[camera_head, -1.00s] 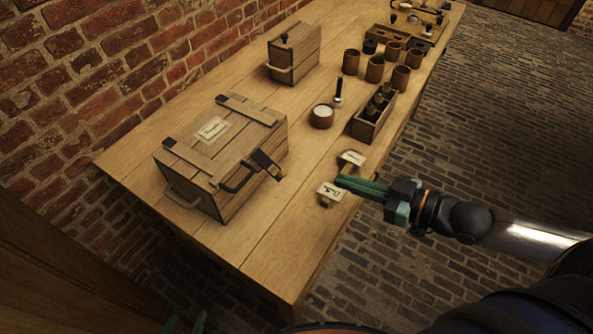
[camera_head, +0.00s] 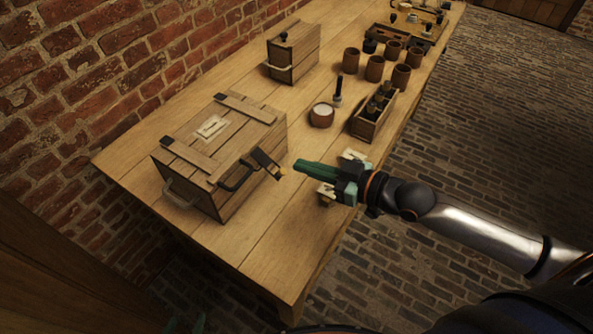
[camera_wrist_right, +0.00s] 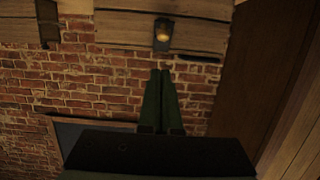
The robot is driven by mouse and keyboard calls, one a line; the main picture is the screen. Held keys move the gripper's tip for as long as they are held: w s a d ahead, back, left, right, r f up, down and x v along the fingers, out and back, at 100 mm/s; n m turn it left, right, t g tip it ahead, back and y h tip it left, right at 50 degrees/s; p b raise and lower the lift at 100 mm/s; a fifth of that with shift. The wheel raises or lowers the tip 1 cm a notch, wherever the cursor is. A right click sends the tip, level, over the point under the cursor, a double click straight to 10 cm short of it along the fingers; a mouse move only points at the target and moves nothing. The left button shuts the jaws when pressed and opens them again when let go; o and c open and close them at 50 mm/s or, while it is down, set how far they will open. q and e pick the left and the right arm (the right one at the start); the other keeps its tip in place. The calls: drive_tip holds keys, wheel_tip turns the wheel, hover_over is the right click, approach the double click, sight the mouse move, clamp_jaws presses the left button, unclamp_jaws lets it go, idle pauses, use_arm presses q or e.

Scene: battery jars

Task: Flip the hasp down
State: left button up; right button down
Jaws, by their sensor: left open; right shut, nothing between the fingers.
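The wooden chest (camera_head: 215,190) stands at the near end of the table with its lid closed. Its dark hasp (camera_head: 264,160) sticks outward from the front top edge, with a brass-coloured tip. The hasp also shows in the right wrist view (camera_wrist_right: 162,36), just beyond my fingertips. My right gripper (camera_head: 298,166) is shut and empty, a little to the right of the hasp tip; a small gap seems to separate them. In the wrist view its two green fingers (camera_wrist_right: 161,75) lie together. My left gripper (camera_head: 186,323) barely shows at the bottom edge, dark and open.
A smaller wooden box (camera_head: 293,55), a round pot (camera_head: 321,115), a bottle crate (camera_head: 373,118) and several brown jars (camera_head: 375,68) stand farther along the table (camera_head: 262,255). Small label cards sit partly hidden behind my right gripper. The brick wall (camera_head: 70,90) runs along the left.

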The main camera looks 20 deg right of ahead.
sight(270, 162)
drive_tip(key=f, duration=0.1)
drive_tip(key=w+a+f, duration=0.1)
drive_tip(key=w+f, duration=0.1)
drive_tip(key=shift+a+f, duration=0.25)
drive_tip(key=shift+a, duration=0.1)
drive_tip(key=shift+b, duration=0.3)
